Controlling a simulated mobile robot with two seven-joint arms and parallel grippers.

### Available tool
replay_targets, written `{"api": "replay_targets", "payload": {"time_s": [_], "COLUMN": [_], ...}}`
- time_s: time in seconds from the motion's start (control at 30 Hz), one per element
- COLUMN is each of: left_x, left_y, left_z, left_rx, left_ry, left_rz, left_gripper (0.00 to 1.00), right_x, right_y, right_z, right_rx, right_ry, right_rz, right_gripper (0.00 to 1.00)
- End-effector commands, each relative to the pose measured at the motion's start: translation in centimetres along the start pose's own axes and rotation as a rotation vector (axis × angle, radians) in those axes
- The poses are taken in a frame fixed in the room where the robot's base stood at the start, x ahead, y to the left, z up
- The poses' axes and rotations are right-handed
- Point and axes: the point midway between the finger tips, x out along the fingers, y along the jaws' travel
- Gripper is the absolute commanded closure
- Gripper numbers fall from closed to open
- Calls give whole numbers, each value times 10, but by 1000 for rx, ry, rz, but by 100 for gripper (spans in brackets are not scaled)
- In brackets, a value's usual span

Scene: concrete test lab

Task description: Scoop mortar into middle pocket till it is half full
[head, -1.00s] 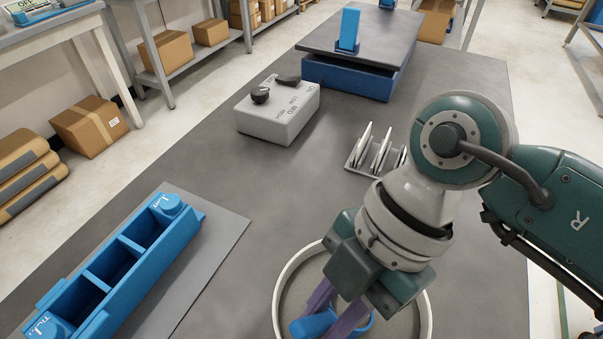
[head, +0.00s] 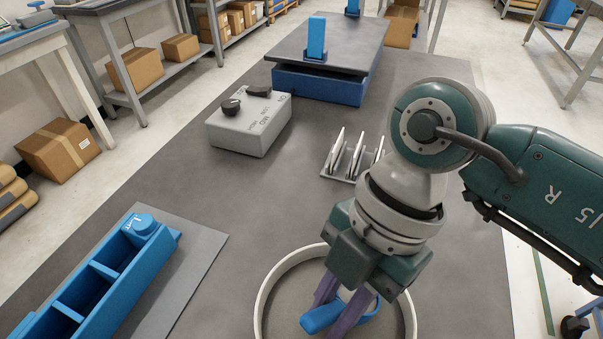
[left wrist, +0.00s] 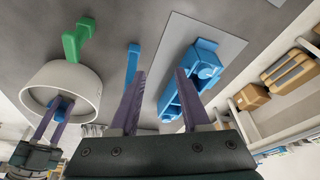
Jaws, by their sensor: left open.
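The blue mould (head: 122,262) with open pockets in a row lies on a grey sheet at the left of the table; its near end is cut off in the head view. It also shows in the left wrist view (left wrist: 188,98). A round pale tub (head: 262,300) holds grey mortar (head: 290,300). My right gripper (head: 335,312) reaches down into the tub, its purple fingers around a blue scoop (head: 322,316). The scoop's load is not clear. My left gripper (left wrist: 158,88) is open and empty, near the mould in its own wrist view, and outside the head view.
A grey control box (head: 248,125) with dark knobs, a rack of thin plates (head: 352,158) and a blue-based platform (head: 330,80) stand farther back. The left wrist view shows a green object (left wrist: 78,38) and a blue bar (left wrist: 133,62) on the table. The middle is clear.

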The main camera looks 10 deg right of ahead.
Motion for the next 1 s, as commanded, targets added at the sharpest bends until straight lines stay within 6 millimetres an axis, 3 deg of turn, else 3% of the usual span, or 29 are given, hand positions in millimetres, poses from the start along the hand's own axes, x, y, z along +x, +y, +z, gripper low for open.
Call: {"api": "replay_targets", "payload": {"time_s": [1.0], "left_x": [-78], "left_y": [-2], "left_z": [-25], "left_rx": [-5], "left_ry": [1], "left_rz": [4], "left_gripper": [53], "right_x": [-39], "right_y": [0], "right_z": [-33], "right_rx": [-1], "right_ry": [-294], "right_rz": [-1], "right_gripper": [100]}}
